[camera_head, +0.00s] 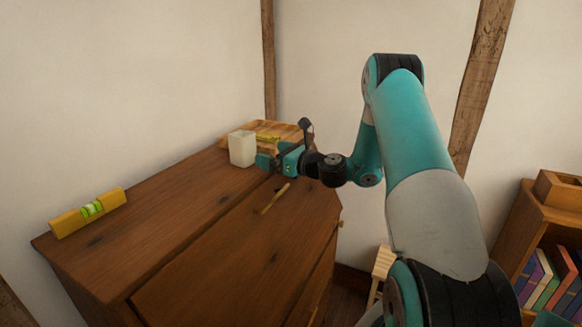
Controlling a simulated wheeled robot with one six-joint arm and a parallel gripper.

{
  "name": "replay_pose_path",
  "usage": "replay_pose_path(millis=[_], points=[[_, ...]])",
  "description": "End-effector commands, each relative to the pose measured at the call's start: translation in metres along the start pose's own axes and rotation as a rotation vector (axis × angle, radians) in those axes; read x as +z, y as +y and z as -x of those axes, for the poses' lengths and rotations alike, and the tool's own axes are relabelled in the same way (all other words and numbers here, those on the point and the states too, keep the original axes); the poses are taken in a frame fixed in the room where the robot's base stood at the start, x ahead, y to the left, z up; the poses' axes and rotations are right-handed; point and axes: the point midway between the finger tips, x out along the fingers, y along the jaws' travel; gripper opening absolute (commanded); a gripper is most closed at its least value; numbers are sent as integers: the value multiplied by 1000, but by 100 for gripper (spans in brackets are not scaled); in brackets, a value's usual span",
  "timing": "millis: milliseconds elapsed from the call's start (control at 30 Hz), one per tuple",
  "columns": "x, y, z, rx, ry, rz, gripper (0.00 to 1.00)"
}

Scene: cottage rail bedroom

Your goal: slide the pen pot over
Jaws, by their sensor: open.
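The pen pot (242,149) is a pale, square-sided cup. It stands upright near the far end of the wooden dresser top (165,210). My gripper (267,161) is open, just right of the pot, with its teal fingers low over the dresser top and pointing towards the pot. The fingertip nearest the pot looks very close to its lower right side; I cannot tell whether they touch. The inside of the pot is hard to make out.
A light wooden tray (290,131) with a yellow item (267,138) in it sits behind the pot. The middle of the top is clear. A bookshelf (523,225) stands at right.

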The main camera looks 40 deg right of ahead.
Motion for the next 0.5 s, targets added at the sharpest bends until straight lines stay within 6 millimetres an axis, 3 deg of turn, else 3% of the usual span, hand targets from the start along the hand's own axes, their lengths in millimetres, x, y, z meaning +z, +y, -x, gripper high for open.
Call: replay_pose_path(millis=[133,500], points=[[-8,-1,33,-5,-1,2,98],[-2,0,57,1,0,2,98]])
